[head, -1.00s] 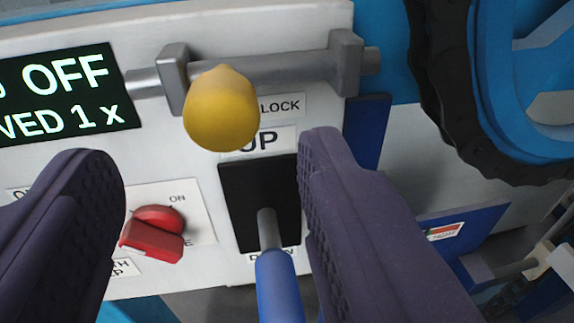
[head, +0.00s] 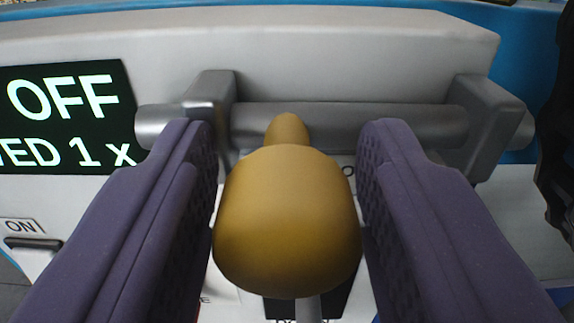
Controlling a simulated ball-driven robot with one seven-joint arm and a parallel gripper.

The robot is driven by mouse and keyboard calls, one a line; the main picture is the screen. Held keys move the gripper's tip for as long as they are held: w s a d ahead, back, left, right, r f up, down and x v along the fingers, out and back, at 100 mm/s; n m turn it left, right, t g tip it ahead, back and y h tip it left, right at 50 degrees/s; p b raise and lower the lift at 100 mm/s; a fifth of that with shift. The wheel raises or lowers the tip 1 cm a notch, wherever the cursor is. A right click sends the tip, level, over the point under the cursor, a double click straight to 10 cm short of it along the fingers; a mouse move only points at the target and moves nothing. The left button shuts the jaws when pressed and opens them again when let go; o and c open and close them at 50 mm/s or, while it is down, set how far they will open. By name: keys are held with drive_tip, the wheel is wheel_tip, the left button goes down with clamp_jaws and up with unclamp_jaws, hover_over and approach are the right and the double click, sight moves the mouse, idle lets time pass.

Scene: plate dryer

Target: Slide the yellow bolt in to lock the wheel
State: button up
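The yellow bolt knob (head: 287,220) fills the middle of the head view. Its narrow neck meets the grey bolt rod (head: 385,125), which lies level through a left bracket (head: 212,95) and a right bracket (head: 485,120). The knob sits nearer the left bracket. The rod's right end shows a little past the right bracket. My gripper (head: 287,165) has its two purple fingers on either side of the knob, and both appear to press against it. The black wheel rim (head: 558,150) shows only partly at the right edge.
A dark display (head: 65,115) reading "OFF" is at the left. A black lever panel (head: 335,300) lies below the knob, mostly hidden. The labels under the rod are largely covered by the knob and fingers. The wall above the rod is clear.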

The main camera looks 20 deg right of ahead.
clamp_jaws()
drive_tip(key=d, duration=0.2)
drive_tip(key=s+d+b, duration=0.1)
drive_tip(key=d, duration=0.1)
drive_tip(key=shift+s, duration=0.2)
drive_tip(key=shift+o, duration=1.7)
unclamp_jaws()
drive_tip(key=shift+d, duration=0.2)
drive_tip(key=shift+a, duration=0.1)
drive_tip(key=p, duration=0.1)
approach(415, 132)
drive_tip(key=shift+v, duration=0.85)
